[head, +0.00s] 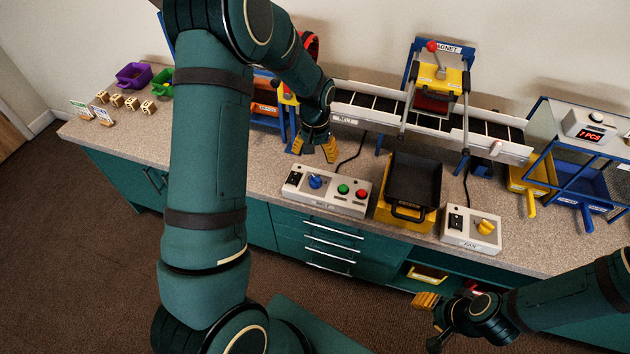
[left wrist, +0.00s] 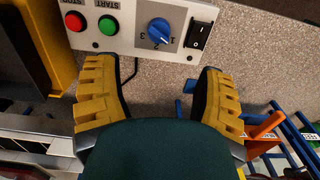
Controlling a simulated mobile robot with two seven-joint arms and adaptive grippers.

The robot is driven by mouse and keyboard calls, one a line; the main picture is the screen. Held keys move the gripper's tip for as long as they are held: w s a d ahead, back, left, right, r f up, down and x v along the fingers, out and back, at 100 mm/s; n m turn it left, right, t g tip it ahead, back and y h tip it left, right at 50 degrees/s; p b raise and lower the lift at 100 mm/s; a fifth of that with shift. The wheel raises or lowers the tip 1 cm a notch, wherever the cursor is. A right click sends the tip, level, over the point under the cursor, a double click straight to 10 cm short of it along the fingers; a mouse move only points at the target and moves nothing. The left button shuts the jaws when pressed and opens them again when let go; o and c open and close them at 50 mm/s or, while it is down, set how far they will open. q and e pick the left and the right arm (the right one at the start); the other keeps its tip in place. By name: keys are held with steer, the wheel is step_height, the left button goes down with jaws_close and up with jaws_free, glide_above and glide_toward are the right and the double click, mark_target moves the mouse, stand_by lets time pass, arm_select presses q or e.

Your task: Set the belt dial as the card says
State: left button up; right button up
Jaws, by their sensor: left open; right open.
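The belt control box (head: 327,191) stands on the counter with a blue dial (head: 316,180), a black rocker switch, a green button and a red button. In the left wrist view the dial (left wrist: 160,30) shows numbers 1, 2 and 3; its exact setting is hard to tell. My left gripper (head: 315,148) is open and empty behind the box, and its fingers also show in the left wrist view (left wrist: 155,72), apart from the dial. My right gripper (head: 431,318) is open in front of the counter.
The conveyor (head: 375,103) runs behind, with a magnet station (head: 438,80) over it. A black tray (head: 412,182) stands right of the box, then a fan box (head: 471,230). Several wooden cubes (head: 116,100) and purple and green bins (head: 134,75) are at left.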

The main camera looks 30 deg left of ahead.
mark_target(315, 178)
arm_select(q)
step_height(315, 178, down, 12)
steer(key=shift+r+b, duration=0.1)
steer(key=shift+b, duration=0.9)
steer(key=shift+c, duration=0.2)
jaws_close()
